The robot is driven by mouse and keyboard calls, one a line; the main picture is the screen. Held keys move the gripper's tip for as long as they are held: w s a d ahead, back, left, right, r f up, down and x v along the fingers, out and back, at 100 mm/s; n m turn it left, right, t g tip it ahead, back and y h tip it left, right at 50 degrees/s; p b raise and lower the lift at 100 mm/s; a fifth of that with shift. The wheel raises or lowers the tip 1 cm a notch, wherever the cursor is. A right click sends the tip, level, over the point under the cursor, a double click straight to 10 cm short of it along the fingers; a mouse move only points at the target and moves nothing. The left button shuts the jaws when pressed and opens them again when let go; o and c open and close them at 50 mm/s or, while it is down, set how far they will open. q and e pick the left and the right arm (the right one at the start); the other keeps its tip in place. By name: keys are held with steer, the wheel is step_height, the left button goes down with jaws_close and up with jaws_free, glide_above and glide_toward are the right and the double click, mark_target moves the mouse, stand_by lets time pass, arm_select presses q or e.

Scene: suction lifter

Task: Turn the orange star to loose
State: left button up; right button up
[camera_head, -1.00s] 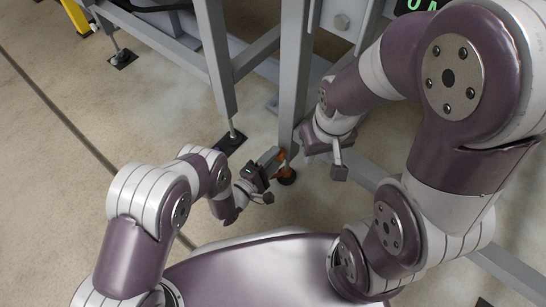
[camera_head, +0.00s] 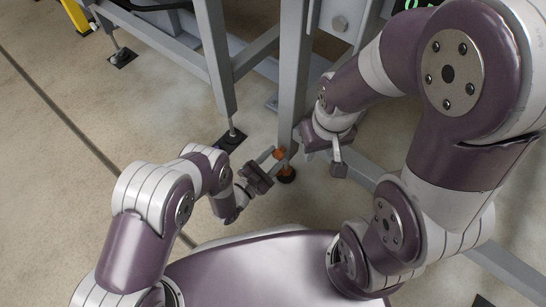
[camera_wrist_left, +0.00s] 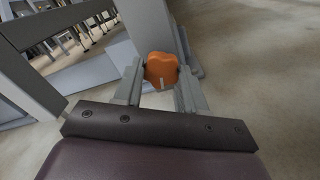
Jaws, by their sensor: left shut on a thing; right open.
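The orange star (camera_wrist_left: 161,68) is a lobed knob with a pale mark on its near side. It sits between the two grey fingers of my left gripper (camera_wrist_left: 158,88) in the left wrist view, which is shut on it. In the head view the orange star (camera_head: 279,153) shows low by a grey upright post, partly hidden by the left gripper (camera_head: 271,160). My right gripper (camera_head: 338,170) is open, to the right of the post and apart from the star. Its fingers show only in part.
The grey post (camera_head: 293,80) and slanting frame bars stand close around the star. A dark round foot (camera_head: 287,177) is just below it.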

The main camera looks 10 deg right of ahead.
arm_select(q)
steer(key=shift+n, duration=0.4)
steer(key=o, duration=1.1)
steer(key=shift+c, duration=0.2)
